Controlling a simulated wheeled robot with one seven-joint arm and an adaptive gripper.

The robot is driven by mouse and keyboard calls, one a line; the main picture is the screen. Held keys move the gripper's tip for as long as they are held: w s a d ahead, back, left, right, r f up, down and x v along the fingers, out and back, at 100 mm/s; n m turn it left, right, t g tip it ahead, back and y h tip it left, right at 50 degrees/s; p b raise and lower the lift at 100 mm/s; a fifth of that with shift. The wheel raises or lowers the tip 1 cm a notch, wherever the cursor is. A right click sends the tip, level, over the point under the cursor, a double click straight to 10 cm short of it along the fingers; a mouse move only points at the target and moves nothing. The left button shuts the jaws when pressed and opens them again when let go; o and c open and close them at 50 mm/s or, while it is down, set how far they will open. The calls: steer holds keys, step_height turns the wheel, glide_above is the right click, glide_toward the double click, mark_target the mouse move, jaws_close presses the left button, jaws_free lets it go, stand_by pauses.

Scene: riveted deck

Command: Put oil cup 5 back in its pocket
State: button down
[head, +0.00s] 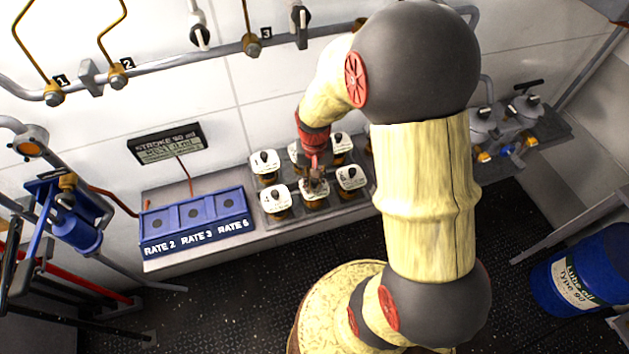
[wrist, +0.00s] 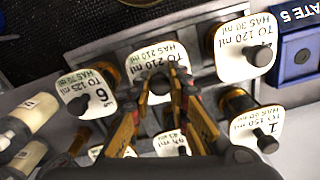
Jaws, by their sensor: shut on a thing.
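Oil cup 5 (head: 314,194) has a white square cap on an amber body and stands in the middle of the front row of the cup rack (head: 297,219), between cups 4 and 6. In the wrist view its cap (wrist: 148,62) reads "TO 210 ml, HAS 210 ml"; its number is hidden by my fingers. My gripper (head: 315,178) comes down from above and is shut on the cup's knob. In the wrist view the fingertips (wrist: 163,90) meet at the cap. The cup looks upright over its pocket; I cannot tell whether it is fully seated.
Cup 4 (head: 275,203) and cup 6 (head: 351,179) stand close on either side. Cup 1 (head: 265,166) and cup 3 (head: 341,146) are in the back row. A blue rate block (head: 195,217) sits left on the bench. A blue oil drum (head: 585,275) stands at right.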

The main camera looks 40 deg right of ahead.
steer(key=shift+f, duration=0.1)
steer(key=c, duration=1.7)
jaws_free()
steer(key=shift+c, duration=0.2)
steer(key=shift+o, duration=0.3)
step_height(320, 180, up, 12)
steer(key=p, duration=0.2)
steer(key=s+a+r+n+t, duration=0.2)
steer(key=s+a+r+n, duration=0.1)
steer(key=s+a+r, duration=0.3)
steer(key=s+a+r+n+t, duration=0.3)
steer(key=s+a+r, duration=0.3)
steer(key=r, duration=0.5)
steer(key=shift+s+r+t, duration=0.15)
steer(key=shift+r+t, duration=0.15)
steer(key=shift+f, duration=0.1)
